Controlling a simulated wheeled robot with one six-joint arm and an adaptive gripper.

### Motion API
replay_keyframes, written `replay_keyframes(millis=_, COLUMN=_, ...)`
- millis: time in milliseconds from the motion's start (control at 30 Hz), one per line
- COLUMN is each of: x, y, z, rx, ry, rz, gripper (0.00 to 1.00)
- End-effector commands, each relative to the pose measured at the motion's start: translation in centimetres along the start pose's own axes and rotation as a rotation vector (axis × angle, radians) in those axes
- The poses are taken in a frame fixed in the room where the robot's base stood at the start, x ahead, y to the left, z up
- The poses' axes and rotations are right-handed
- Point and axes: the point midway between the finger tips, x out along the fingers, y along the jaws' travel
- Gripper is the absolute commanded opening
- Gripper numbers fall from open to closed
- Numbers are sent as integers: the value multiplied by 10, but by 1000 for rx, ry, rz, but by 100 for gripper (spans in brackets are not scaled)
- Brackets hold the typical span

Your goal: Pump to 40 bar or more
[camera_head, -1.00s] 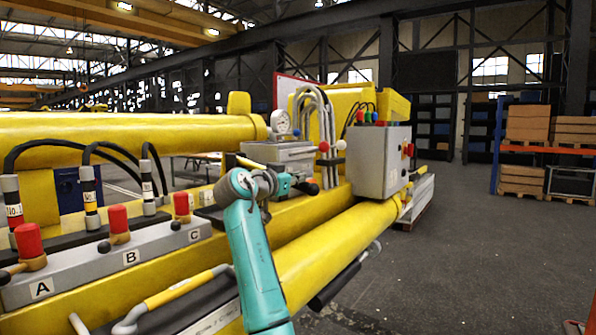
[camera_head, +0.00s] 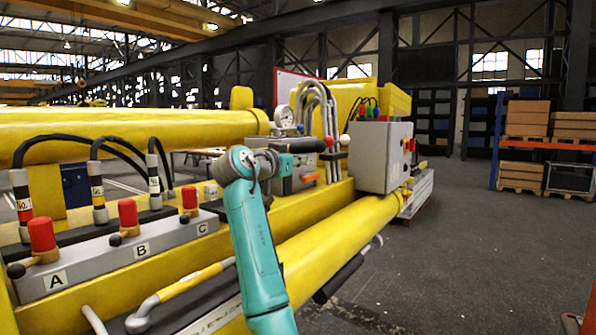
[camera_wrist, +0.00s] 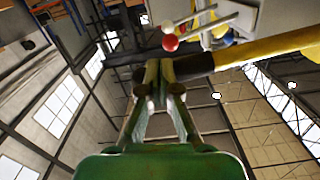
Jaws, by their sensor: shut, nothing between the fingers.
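The pressure gauge (camera_head: 284,117) is a small round white dial on the grey pump block (camera_head: 298,178); its reading is too small to tell. A bar with a black grip (camera_head: 306,146), which looks like the pump lever, stands level in front of the block. My gripper (camera_head: 280,163) is at the bar, left of the black grip and partly hidden by my wrist. In the wrist view my gripper's fingers (camera_wrist: 164,75) are shut with nothing held. They overlap the dark bar (camera_wrist: 195,66) there; whether they touch it, I cannot tell.
Red-capped valves marked A, B and C (camera_head: 127,215) line the grey manifold at left. Red and white ball levers (camera_head: 344,139) and hoses stand beside the gauge. A grey control box (camera_head: 382,157) is to the right. Open floor (camera_head: 480,250) lies at right.

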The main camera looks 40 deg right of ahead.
Motion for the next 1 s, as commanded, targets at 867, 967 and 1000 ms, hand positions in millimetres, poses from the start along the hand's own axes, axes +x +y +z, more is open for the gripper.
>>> replay_keyframes(millis=867, x=-84, y=0, z=-3, rx=3, ry=5, rz=0, gripper=0)
replay_keyframes(millis=967, x=-84, y=0, z=-3, rx=3, ry=5, rz=0, gripper=0)
replay_keyframes(millis=1000, x=-84, y=0, z=-3, rx=3, ry=5, rz=0, gripper=0)
